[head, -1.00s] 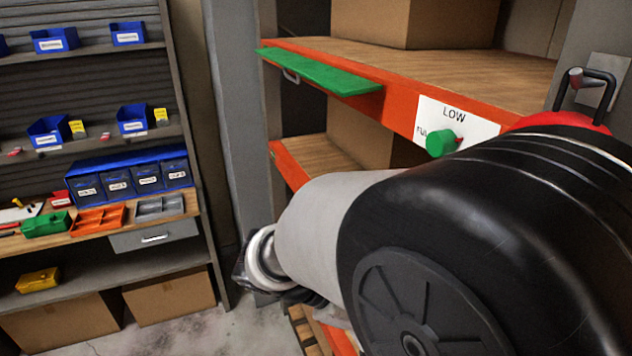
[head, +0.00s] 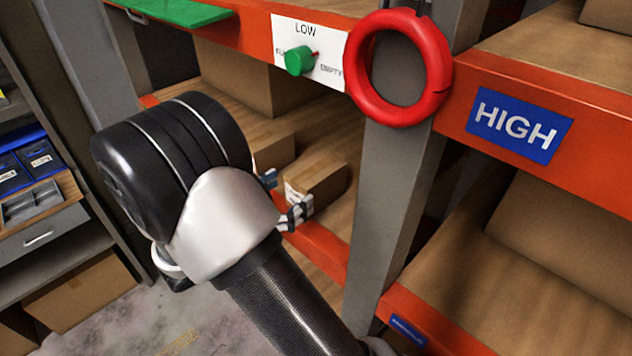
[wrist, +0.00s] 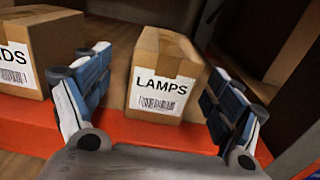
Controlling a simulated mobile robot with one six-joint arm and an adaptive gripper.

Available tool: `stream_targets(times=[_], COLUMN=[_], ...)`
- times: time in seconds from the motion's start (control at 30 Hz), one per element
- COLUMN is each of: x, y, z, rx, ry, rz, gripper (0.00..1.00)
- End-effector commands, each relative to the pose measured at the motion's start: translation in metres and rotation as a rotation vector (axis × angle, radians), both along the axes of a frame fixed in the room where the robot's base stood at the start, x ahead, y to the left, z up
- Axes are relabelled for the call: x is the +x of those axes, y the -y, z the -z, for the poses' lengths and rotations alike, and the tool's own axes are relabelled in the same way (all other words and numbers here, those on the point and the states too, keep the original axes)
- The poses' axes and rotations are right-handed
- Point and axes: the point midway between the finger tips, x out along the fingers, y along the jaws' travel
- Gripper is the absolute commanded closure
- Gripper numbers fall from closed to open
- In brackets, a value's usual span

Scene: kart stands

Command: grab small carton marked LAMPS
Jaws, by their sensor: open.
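The small brown carton with a white LAMPS label (wrist: 160,80) stands upright on the orange-edged shelf in the wrist view. My gripper (wrist: 150,100) is open, with one finger on each side of the carton; the right finger is close to its side, and I cannot tell if it touches. In the head view a small carton (head: 322,180) sits on the lower shelf beside my gripper (head: 283,198), its label partly hidden. Nothing is shut in the jaws.
Another carton with a label ending in "DS" (wrist: 25,55) stands left of the left finger. A grey upright post (head: 385,220) with a red ring (head: 352,75) is to the right. A green knob (head: 299,60) and a HIGH sign (head: 518,125) are on the orange beams above.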

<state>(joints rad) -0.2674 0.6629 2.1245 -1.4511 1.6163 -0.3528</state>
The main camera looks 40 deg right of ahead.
Motion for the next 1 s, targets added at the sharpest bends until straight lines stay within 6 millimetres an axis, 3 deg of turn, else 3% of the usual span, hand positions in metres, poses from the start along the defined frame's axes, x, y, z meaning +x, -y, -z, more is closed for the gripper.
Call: stream_targets(times=[0.1, 0.37, 0.63, 1.0], x=[0.002, 0.004, 0.004, 0.006], y=[0.02, 0.039, 0.077, 0.084], z=[0.0, 0.001, 0.005, 0.005], rx=[0.001, 0.001, 0.001, 0.001], ry=[0.0, 0.0, 0.001, 0.001], rz=[0.004, 0.002, 0.003, 0.0], gripper=[0.14, 0.14, 0.14, 0.17])
